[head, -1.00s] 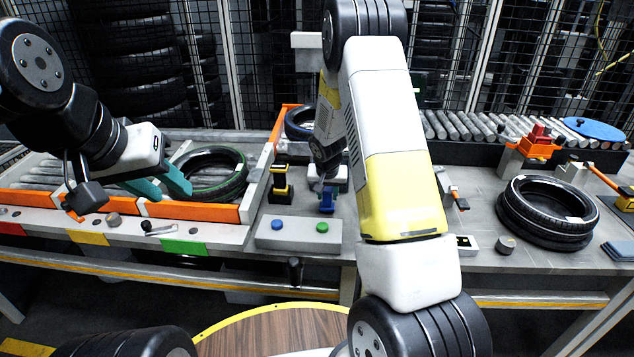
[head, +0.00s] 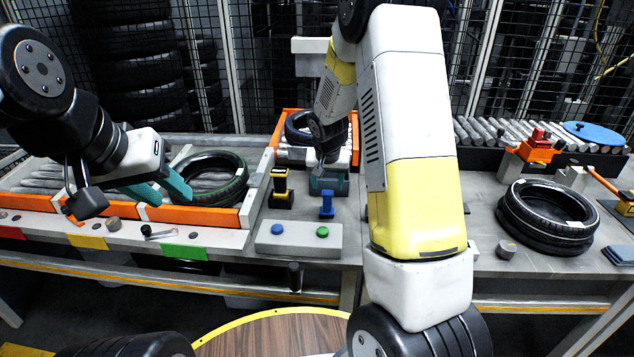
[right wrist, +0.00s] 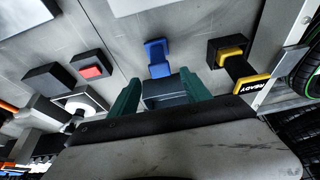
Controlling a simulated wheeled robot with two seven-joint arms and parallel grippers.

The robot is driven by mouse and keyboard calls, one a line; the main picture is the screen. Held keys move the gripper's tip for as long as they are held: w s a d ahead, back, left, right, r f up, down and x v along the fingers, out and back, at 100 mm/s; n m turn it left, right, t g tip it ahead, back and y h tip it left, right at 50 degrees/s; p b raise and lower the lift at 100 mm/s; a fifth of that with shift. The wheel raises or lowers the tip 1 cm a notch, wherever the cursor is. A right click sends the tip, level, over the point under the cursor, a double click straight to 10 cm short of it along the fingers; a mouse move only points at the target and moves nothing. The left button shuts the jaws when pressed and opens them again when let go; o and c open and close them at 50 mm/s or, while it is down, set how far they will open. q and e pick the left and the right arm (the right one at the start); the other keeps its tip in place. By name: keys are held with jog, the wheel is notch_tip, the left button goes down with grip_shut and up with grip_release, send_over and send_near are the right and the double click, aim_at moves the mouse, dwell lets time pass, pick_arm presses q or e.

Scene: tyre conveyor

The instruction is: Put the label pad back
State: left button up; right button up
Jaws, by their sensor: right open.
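My right gripper (right wrist: 160,98) is open, with its two teal fingers pointing at the bench top. In the right wrist view a dark block (right wrist: 165,92) shows between the fingers; I cannot tell whether they touch it. A blue upright piece (right wrist: 158,57) stands just beyond the fingertips; it also shows in the head view (head: 327,205), in front of the gripper. I cannot tell for sure which thing is the label pad. My left gripper (head: 163,189) is open and empty beside the green-marked tyre (head: 207,192) on the left conveyor.
A black block with a yellow READY piece (right wrist: 240,65) and one with a red top (right wrist: 92,70) flank the blue piece. A button box (head: 298,238) is in front. A tyre (head: 547,220) lies on the right. My right forearm hides the bench middle.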

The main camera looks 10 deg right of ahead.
jog(key=s+a+r+n+t+y, duration=0.1)
jog(key=s+r+y, duration=0.1)
jog(key=s+r, duration=1.5)
jog(key=s+a+r+n, duration=0.1)
jog(key=s+r, duration=0.1)
jog(key=s, duration=0.5)
jog(key=s+a+r+n+y, duration=0.1)
jog(key=s+a+r, duration=0.1)
jog(key=s, duration=0.5)
jog(key=shift+r+n+t, duration=0.4)
jog(key=shift+r, duration=0.3)
jog(key=shift+w, duration=0.1)
jog(key=shift+c, duration=0.5)
